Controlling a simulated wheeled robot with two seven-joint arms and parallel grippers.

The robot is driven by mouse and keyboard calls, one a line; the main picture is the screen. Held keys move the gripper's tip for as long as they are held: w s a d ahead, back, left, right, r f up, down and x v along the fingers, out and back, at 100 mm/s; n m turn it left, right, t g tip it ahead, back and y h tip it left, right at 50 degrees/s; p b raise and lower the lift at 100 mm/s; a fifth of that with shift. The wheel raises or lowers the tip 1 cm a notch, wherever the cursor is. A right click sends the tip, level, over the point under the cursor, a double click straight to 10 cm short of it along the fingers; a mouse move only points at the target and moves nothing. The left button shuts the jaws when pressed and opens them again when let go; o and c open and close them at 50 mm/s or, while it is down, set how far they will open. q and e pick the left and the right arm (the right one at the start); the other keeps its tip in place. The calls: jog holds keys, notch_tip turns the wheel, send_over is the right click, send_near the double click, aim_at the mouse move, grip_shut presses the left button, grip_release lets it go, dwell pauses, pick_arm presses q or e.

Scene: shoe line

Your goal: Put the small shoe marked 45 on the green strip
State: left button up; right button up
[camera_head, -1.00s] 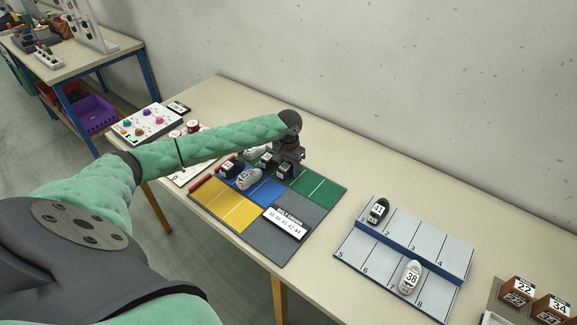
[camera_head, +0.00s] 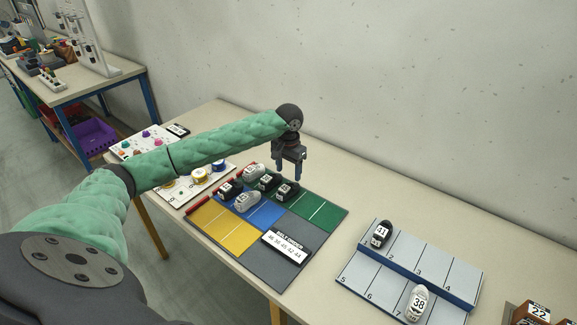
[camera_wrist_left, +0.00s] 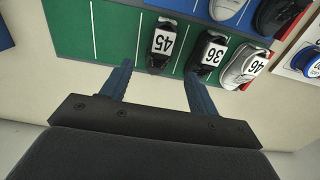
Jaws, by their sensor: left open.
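The small black shoe marked 45 (camera_head: 287,191) lies on the green strip (camera_head: 320,212) of the board, with its white label up. In the left wrist view the same shoe (camera_wrist_left: 162,45) sits on green between white lines, apart from the fingers. My left gripper (camera_head: 287,174) is open and empty, just behind and above the shoe. Its two blue fingers (camera_wrist_left: 158,72) are spread in the wrist view. The black shoe marked 36 (camera_wrist_left: 208,52) lies beside it on the green strip, with the grey shoe marked 46 (camera_wrist_left: 245,65) beyond. My right gripper is not in view.
Other shoes, one grey (camera_head: 247,201) and one black (camera_head: 229,189), lie on the blue strip (camera_head: 266,214). A label sign (camera_head: 287,246) stands on the grey area. A numbered rack (camera_head: 405,270) holds shoes marked 41 (camera_head: 381,234) and 38 (camera_head: 417,303). The table behind the board is clear.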

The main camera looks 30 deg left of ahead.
aim_at(288, 184)
pick_arm(q)
jog(key=shift+r+b, duration=0.3)
jog(key=shift+r, duration=1.4)
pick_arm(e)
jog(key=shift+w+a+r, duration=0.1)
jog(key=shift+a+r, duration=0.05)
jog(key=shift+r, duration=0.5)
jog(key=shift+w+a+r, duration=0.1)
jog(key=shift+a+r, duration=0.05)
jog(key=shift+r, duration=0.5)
